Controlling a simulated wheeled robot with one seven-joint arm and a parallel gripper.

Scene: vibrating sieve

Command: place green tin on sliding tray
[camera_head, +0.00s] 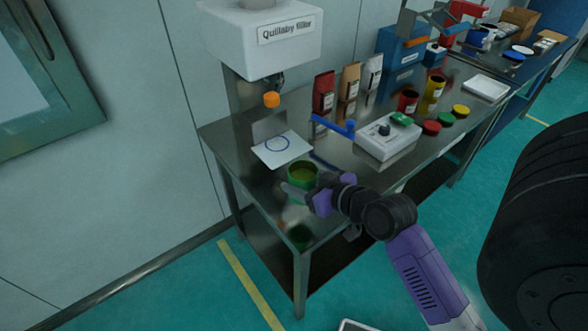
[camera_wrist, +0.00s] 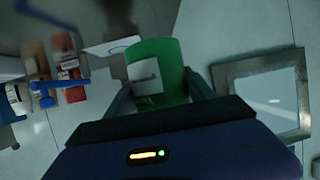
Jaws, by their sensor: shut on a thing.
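The green tin (camera_head: 303,172) is held by my gripper (camera_head: 304,188) above the near left part of the steel table. In the wrist view the tin (camera_wrist: 157,68) shows a pale label and sits between the two fingers of my gripper (camera_wrist: 160,92). The white sliding tray (camera_head: 282,149), marked with a blue circle, lies under the machine labelled "Quillaby filler" (camera_head: 268,40), just beyond the tin. The tray also shows in part in the wrist view (camera_wrist: 100,48). The tin is apart from the tray in the head view.
A white control box (camera_head: 386,141) stands right of the tray, with a blue handle (camera_head: 333,127) between them. Red, tan and white bags (camera_head: 324,92) stand behind. Red and yellow tins (camera_head: 432,88) and coloured lids (camera_head: 446,119) are farther right. The table's front left corner is clear.

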